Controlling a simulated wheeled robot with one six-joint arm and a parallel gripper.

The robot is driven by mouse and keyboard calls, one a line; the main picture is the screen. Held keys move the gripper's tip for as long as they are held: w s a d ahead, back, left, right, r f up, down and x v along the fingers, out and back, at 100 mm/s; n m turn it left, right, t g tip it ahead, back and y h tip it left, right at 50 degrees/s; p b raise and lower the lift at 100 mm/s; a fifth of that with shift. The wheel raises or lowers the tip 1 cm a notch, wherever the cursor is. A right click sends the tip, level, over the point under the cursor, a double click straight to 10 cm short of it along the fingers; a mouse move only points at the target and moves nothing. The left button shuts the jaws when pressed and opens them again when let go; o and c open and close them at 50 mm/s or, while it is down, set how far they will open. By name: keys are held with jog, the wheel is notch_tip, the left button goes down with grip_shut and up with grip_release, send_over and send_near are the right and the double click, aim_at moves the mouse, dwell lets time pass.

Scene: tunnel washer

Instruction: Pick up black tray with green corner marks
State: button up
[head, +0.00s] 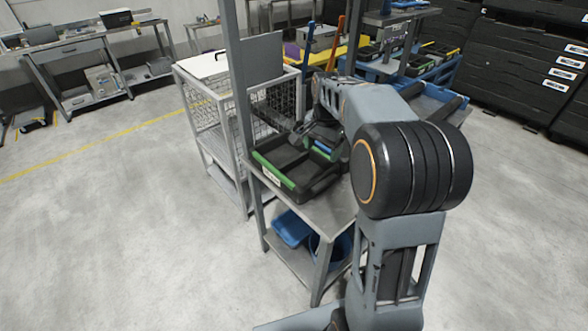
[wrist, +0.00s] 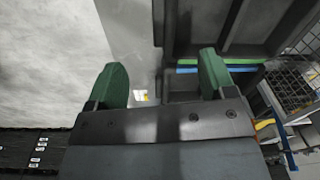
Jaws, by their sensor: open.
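A black tray (head: 300,181) with green strips along its edges and a white label lies on the metal table. Its far right part is hidden behind my arm. Bits of green and blue show by its far side. In the wrist view, black tray walls (wrist: 227,50) with a green and a blue strip lie at upper right, behind the right finger. Whether that finger touches them I cannot tell. In the head view the fingers are hard to make out behind my arm.
The metal table (head: 341,209) has a post at its left and a lower shelf with a blue bin (head: 291,229). A wire mesh cage (head: 207,124) stands close on the left. Blue racks and stacked black crates (head: 520,75) are behind. The floor at left is clear.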

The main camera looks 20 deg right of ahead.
notch_tip(320, 180, down, 3)
jog(key=w+d+m, duration=0.2)
jog(key=w, duration=0.1)
jog(key=b, duration=0.1)
send_over(323, 178)
jog(key=shift+g, duration=0.3)
notch_tip(323, 178, down, 7)
jog(key=shift+a+r, duration=0.1)
jog(key=shift+r, duration=0.05)
jog(key=shift+s+f, duration=0.1)
jog(key=shift+f, duration=3.05)
jog(key=shift+c, duration=0.2)
jog(key=c, duration=1.1)
jog(key=shift+c, duration=0.3)
jog(key=shift+r, duration=0.15)
